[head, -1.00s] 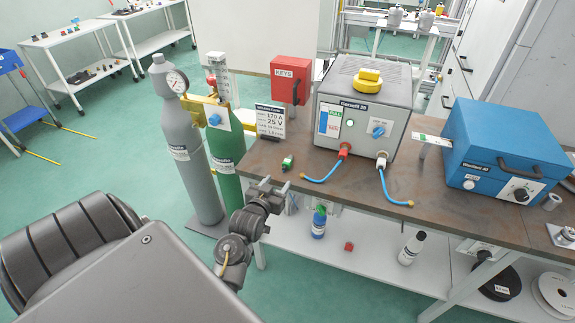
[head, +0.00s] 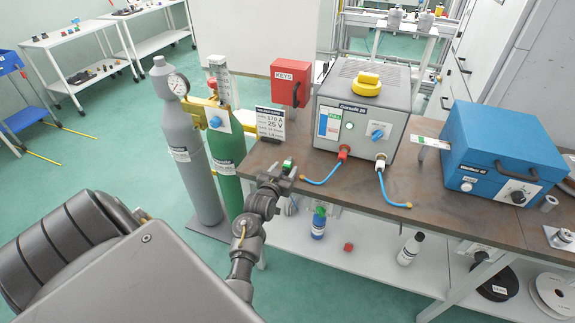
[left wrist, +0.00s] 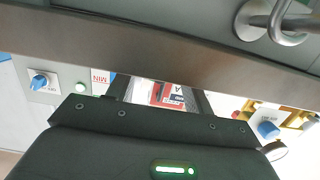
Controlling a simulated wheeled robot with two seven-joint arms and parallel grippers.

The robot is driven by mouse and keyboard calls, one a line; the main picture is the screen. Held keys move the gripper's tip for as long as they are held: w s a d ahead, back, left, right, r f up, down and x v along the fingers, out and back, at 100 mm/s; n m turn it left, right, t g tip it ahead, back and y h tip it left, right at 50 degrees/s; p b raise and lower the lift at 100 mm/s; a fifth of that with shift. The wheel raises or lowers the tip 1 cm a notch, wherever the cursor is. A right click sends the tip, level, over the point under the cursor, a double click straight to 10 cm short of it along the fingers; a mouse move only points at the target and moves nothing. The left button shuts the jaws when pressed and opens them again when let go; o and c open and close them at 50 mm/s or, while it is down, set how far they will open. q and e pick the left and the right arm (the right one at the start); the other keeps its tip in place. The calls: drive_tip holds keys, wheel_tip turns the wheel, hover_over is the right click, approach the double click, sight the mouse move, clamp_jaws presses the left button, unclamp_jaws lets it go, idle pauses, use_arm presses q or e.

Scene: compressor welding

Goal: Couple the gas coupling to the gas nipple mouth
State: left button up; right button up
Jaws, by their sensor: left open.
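A small green fitting (head: 288,164), which may be the gas coupling, is at the bench's left front corner. My left gripper (head: 280,176) is right at it in the head view, partly covering it. The left gripper is open; whether it touches the fitting I cannot tell. In the left wrist view its fingers (left wrist: 160,95) are spread, with a red box and a printed card seen between them. The grey welding machine (head: 355,125) has a red socket and a white socket, each with a blue hose on it. I cannot make out which part is the gas nipple mouth.
The settings card (head: 270,123) and red key box (head: 290,82) stand behind the gripper. A grey cylinder (head: 185,150) and green cylinder (head: 225,155) stand left of the bench. A blue machine (head: 500,145) is at the right. The bench front between hoses is clear.

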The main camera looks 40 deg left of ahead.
sight(286, 168)
use_arm(q)
drive_tip(key=x, duration=0.3)
drive_tip(key=shift+w, duration=0.25)
clamp_jaws()
wheel_tip(286, 168, up, 10)
drive_tip(key=shift+b, duration=0.35)
idle(0.4)
